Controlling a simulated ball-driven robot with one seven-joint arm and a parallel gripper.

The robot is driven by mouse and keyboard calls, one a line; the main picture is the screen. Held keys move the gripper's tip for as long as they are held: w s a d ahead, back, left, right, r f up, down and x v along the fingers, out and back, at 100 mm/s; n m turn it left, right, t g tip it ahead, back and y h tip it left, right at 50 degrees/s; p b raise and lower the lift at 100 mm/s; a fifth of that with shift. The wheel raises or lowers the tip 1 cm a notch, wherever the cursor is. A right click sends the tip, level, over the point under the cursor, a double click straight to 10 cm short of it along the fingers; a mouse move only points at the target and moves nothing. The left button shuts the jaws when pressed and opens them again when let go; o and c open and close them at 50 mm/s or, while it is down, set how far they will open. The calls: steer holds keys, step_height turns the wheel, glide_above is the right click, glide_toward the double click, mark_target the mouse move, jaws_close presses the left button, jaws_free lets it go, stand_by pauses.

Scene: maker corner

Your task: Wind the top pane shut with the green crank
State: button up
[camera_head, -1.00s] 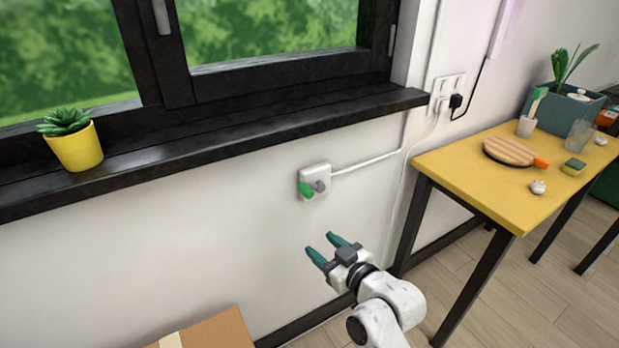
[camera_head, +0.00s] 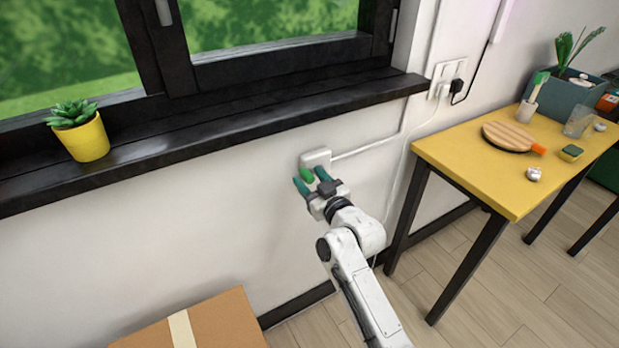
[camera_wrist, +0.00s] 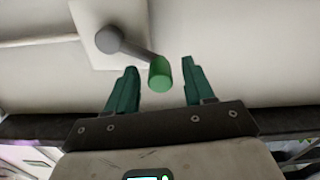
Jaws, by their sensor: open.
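The green crank knob (camera_head: 306,174) sits on the white wall box (camera_head: 317,157) below the window sill. In the wrist view the green knob (camera_wrist: 160,74) is on a grey crank arm (camera_wrist: 130,45) that runs up left to a round grey hub on the white plate (camera_wrist: 88,18). My gripper (camera_head: 309,180) is at the crank with its teal fingers open. In the wrist view my open gripper (camera_wrist: 156,78) has one finger on each side of the knob, with visible gaps. The window frame (camera_head: 280,62) shows only its lower part; the top pane is out of view.
A black sill (camera_head: 200,137) runs above the crank, with a yellow potted plant (camera_head: 86,138) on it. A yellow table (camera_head: 480,180) stands at right with several items. A cardboard box (camera_head: 225,318) is on the floor below. A cable runs along the wall.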

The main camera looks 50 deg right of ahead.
steer(key=shift+w, duration=0.3)
steer(key=shift+c, duration=0.4)
jaws_close()
